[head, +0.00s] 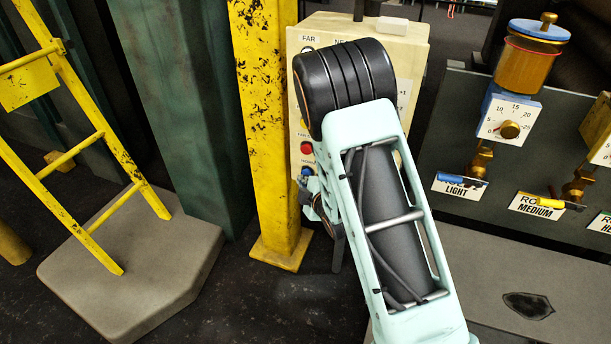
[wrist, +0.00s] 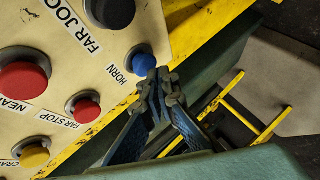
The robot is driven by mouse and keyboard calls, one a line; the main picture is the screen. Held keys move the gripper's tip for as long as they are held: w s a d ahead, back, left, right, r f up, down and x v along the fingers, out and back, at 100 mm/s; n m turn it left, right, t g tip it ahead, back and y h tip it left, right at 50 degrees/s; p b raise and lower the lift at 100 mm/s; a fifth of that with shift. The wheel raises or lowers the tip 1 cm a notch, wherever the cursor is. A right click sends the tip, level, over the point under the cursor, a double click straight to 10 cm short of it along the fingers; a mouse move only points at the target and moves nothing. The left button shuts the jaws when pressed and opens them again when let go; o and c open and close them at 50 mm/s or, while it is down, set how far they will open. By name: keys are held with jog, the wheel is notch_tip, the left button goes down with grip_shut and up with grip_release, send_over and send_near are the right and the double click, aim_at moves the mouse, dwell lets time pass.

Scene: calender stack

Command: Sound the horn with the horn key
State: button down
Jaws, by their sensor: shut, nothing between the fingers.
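The horn key is a round blue button labelled HORN. It shows in the wrist view (wrist: 137,57) and as a small blue spot low on the panel's left side in the head view (head: 306,171). My gripper (wrist: 164,84) is shut and empty. In the wrist view its fingertips overlap the key's lower right edge; I cannot tell if they touch it. In the head view my gripper (head: 314,200) is mostly hidden behind my arm, close below the key.
The cream control panel (wrist: 60,52) also bears a black FAR JOG button (wrist: 112,10), a red FAR STOP button (wrist: 86,109), a larger red button (wrist: 22,79) and a yellow button (wrist: 32,156). A yellow post (head: 262,120) stands just left. A yellow ladder (head: 75,130) stands further left.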

jog(key=shift+w+d, duration=0.2)
jog(key=shift+w, duration=0.35)
dwell(0.6)
jog(key=shift+s+b, duration=0.1)
jog(key=shift+b, duration=0.2)
jog(key=shift+s+a, duration=0.35)
jog(key=shift+s, duration=0.5)
jog(key=shift+b, duration=0.3)
jog(key=s, duration=0.1)
jog(key=s+a+b, duration=0.1)
jog(key=s, duration=0.2)
jog(key=shift+s+a, duration=0.35)
